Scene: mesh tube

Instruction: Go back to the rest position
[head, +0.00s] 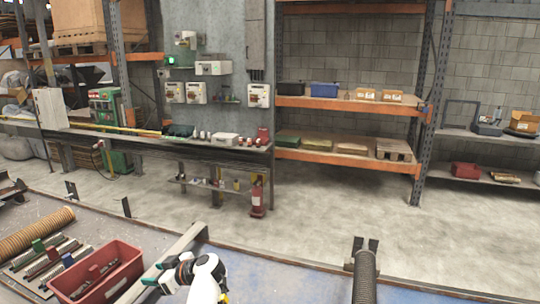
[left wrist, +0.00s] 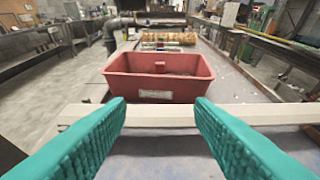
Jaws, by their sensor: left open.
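My left gripper (head: 160,279) is at the lower left of the head view, with its teal fingers pointing left. In the left wrist view its two fingers (left wrist: 160,103) are spread wide apart with nothing between them. A red bin (head: 97,291) with small parts in it stands on the table just left of the fingers. In the left wrist view the bin (left wrist: 160,88) is straight ahead, beyond a pale bar (left wrist: 150,117) that crosses in front of it. My right gripper is in neither view.
A tan ribbed tube (head: 36,233) and a rack of small coloured parts (head: 50,260) lie left of the bin. A dark ribbed tube (head: 364,278) stands right of my gripper. The blue table surface (head: 290,282) between them is clear. Shelves stand beyond open floor.

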